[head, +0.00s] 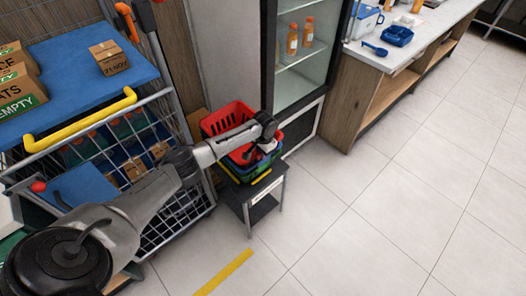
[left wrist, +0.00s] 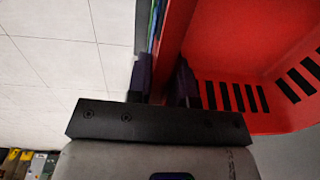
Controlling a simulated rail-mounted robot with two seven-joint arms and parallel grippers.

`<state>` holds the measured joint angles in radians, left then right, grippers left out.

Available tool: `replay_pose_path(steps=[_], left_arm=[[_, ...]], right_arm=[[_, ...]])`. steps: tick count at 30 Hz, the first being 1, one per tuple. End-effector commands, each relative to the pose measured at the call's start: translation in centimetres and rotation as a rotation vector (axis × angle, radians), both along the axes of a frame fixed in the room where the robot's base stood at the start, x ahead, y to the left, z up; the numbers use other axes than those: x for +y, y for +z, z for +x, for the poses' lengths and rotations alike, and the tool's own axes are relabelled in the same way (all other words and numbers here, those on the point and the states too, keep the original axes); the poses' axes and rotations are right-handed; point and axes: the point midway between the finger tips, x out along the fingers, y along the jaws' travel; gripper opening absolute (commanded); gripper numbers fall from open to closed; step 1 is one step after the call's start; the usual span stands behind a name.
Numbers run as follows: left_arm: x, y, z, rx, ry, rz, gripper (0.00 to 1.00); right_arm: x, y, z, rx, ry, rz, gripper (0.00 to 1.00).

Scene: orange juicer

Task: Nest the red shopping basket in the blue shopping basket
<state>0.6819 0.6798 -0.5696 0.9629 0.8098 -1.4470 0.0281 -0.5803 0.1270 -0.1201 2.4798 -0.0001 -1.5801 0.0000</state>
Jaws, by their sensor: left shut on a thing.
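The red shopping basket (head: 224,118) is at the top of a stack of baskets in the head view. Its red wall fills the upper right of the left wrist view (left wrist: 225,45). My left gripper (head: 264,150) is shut on the red basket's near wall, with a finger on each side of it in the left wrist view (left wrist: 163,80). A blue basket edge (head: 278,152) shows just below the red one, with green below that. My arm hides much of the stack, and I cannot tell how deep the red basket sits in the blue one.
The stack is on a small dark stand (head: 262,193). A wire cart (head: 170,225) with a yellow handle stands close on the left. A glass-door fridge (head: 300,60) is behind, and a counter (head: 400,50) is at the right. The floor at the right is clear.

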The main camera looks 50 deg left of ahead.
Motion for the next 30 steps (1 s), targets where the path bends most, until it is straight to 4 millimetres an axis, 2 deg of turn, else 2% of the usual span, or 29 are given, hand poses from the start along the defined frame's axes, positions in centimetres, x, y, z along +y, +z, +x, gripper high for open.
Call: replay_pose_path(steps=[17,29,30], left_arm=[[0.1,-1.4,0.0,-0.002,0.001,0.001,0.0],[0.1,-1.4,0.0,-0.001,0.001,0.002,0.0],[0.1,-1.4,0.0,-0.001,0.001,0.002,0.22]], right_arm=[[0.2,-0.6,0.0,0.0,-0.006,0.008,0.0],[0.3,-0.6,0.0,0.001,-0.007,0.011,0.0],[0.3,-0.6,0.0,0.0,-0.007,0.011,0.0]])
